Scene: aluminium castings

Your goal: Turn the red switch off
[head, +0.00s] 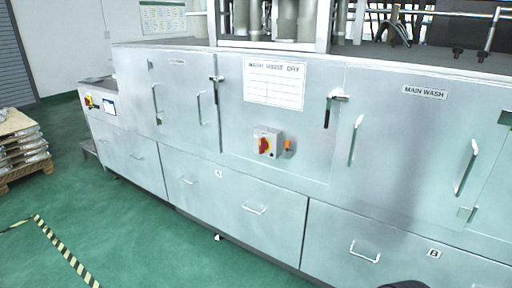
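The red switch (264,146) is a red rotary handle on a yellow plate, on the front of a small grey box (274,136). The box is fixed to the metal front of a long washing machine (230,130), below a white label sheet. The handle looks roughly upright, but it is too small to read its marked position. A small orange part (288,144) sits just right of the box. Neither of my grippers shows in the head view. A dark rounded shape shows at the bottom edge, right of centre.
Door handles and latches (337,97) stick out from the machine's front, with drawers (254,210) below. A control panel (90,102) is at its left end. A loaded pallet (22,170) stands far left. The green floor (130,225) before the machine is clear, with striped tape (66,252).

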